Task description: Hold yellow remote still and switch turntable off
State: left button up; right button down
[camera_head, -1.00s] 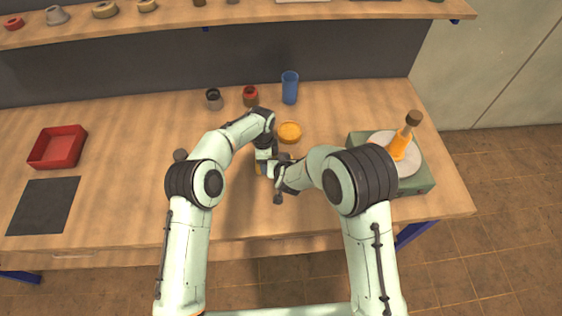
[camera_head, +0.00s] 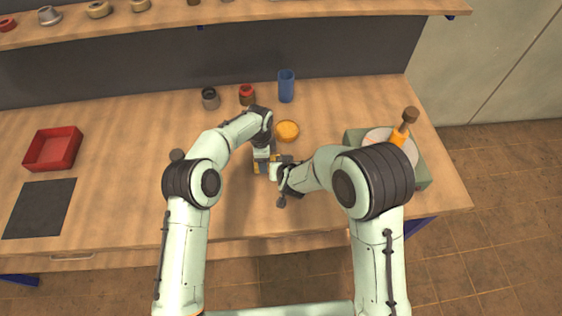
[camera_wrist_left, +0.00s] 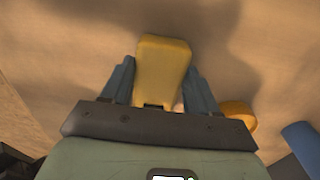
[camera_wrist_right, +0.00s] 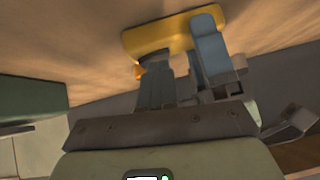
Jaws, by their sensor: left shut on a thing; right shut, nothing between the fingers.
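The yellow remote shows in the left wrist view (camera_wrist_left: 162,65), between the fingers of my left gripper (camera_wrist_left: 160,85), which is shut on it. In the head view my left gripper (camera_head: 263,161) holds it low over the middle of the table. My right gripper (camera_wrist_right: 163,75) is shut and empty, its fingertips close against the remote (camera_wrist_right: 145,38); I cannot tell whether they touch. The turntable (camera_head: 424,180), a green box with a pale round platter, stands at the table's right end, partly hidden by my right arm. An orange bottle with a brown top (camera_head: 398,135) stands on it.
An orange round dish (camera_head: 287,131) lies just behind the grippers. A blue cup (camera_head: 286,88), a red-topped jar (camera_head: 247,96) and a grey jar (camera_head: 210,99) stand farther back. A red tray (camera_head: 53,148) and dark mat (camera_head: 40,208) lie at left. The left-centre table is clear.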

pick_arm(q)
jog(key=shift+a, duration=0.1)
pick_arm(e)
jog(key=s+a+r, duration=0.1)
jog(key=s+r, duration=0.4)
jog(key=shift+a+r, duration=0.2)
pick_arm(q)
jog(key=shift+f, duration=0.1)
jog(key=o, duration=1.2)
